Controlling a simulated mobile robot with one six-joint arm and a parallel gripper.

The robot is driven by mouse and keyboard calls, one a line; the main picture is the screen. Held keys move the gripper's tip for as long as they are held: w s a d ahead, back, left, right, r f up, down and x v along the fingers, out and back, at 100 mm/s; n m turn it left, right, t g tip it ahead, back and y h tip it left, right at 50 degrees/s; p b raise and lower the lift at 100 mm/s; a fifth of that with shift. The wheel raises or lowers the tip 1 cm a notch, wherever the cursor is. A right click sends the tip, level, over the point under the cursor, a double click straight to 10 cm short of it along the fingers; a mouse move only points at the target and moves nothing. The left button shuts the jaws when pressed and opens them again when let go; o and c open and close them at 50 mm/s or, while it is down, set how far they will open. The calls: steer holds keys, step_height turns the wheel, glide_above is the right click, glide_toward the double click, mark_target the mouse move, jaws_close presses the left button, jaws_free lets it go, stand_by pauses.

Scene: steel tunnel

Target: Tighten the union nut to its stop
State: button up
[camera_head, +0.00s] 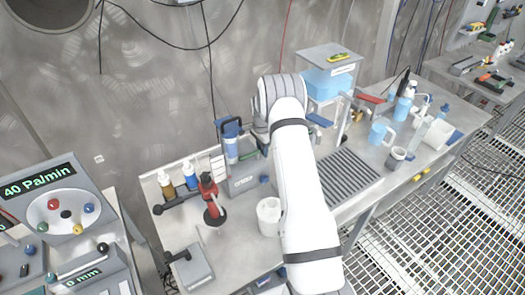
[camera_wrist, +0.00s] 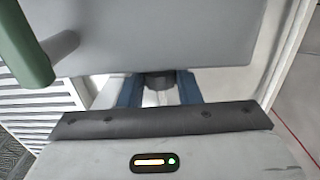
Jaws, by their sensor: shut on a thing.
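In the wrist view my gripper (camera_wrist: 160,91) has its two blue fingers on either side of a dark round piece, which I take to be the union nut (camera_wrist: 160,81). The fingers are shut on it. The nut sits at the lower edge of a large grey housing (camera_wrist: 150,32), which hides its upper part and any thread or stop. My arm hides the nut and most of the gripper there.
A green handle (camera_wrist: 25,45) stands close on the left in the wrist view. On the bench (camera_head: 235,262) are a red-and-black tool (camera_head: 210,195), a white cup (camera_head: 269,215), bottles and a slotted grate (camera_head: 343,182). A blue container (camera_head: 328,82) stands behind my arm.

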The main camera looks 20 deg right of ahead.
steer(key=o, duration=1)
steer(key=shift+c, duration=0.2)
steer(key=shift+r, duration=0.1)
step_height(320, 180, up, 8)
steer(key=shift+w+f+b, duration=0.15)
steer(key=shift+b, duration=1)
steer(key=shift+a, duration=0.1)
